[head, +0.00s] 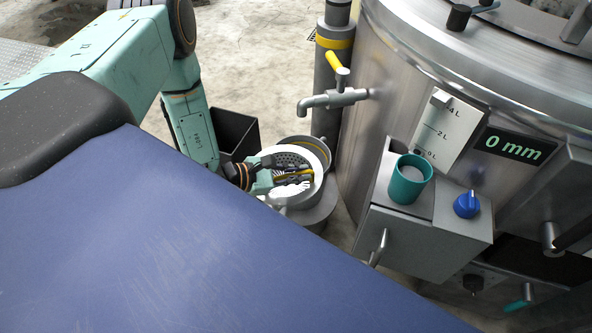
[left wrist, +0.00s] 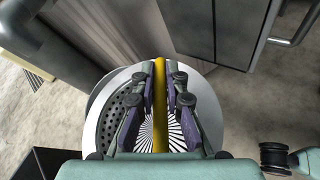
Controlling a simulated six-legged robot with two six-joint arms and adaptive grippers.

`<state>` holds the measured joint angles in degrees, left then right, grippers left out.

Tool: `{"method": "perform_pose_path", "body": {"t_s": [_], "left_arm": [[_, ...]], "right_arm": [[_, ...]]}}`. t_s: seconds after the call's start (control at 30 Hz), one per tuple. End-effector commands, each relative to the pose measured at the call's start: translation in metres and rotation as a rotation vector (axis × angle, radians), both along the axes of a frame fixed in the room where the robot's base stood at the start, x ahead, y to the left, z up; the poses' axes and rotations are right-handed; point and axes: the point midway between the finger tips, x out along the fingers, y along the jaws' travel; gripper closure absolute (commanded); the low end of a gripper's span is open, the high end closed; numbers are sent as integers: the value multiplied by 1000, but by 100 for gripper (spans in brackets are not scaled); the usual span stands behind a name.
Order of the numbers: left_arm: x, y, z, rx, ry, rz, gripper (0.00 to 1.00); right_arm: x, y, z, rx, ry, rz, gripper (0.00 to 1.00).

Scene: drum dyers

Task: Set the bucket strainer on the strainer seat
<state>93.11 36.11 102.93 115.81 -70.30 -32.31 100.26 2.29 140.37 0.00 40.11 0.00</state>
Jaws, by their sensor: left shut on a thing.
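The bucket strainer (head: 321,158) is a round, pale-rimmed basket with a grey perforated part and a yellow bar handle. My left gripper (head: 303,177) is over it and shut on the yellow bar. In the left wrist view the bar (left wrist: 160,100) runs between the fingers (left wrist: 163,88), with the perforated strainer (left wrist: 112,125) and a black-and-white radial pattern below. A grey cylindrical body (head: 318,215), which looks like the strainer seat, shows under the strainer in the head view. The gripper hides part of the strainer. I cannot tell whether strainer and seat touch.
A large steel drum (head: 400,85) stands to the right, with a tap (head: 335,99) above the strainer. A grey box (head: 425,235) with a teal cup (head: 410,180) juts out close by. A dark open bin (head: 237,133) stands on the left. A vertical pipe (head: 328,85) rises behind.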

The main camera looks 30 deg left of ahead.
Motion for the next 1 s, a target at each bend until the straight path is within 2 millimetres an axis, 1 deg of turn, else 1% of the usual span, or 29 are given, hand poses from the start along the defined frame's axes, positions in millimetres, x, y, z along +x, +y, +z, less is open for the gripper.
{"method": "perform_pose_path", "body": {"t_s": [0.67,1.0], "left_arm": [[41,9,0,0,-3,-1,100],[60,14,1,1,-2,-1,100]], "right_arm": [[0,0,-19,0,0,0,57],[0,0,-18,0,0,0,57]]}}
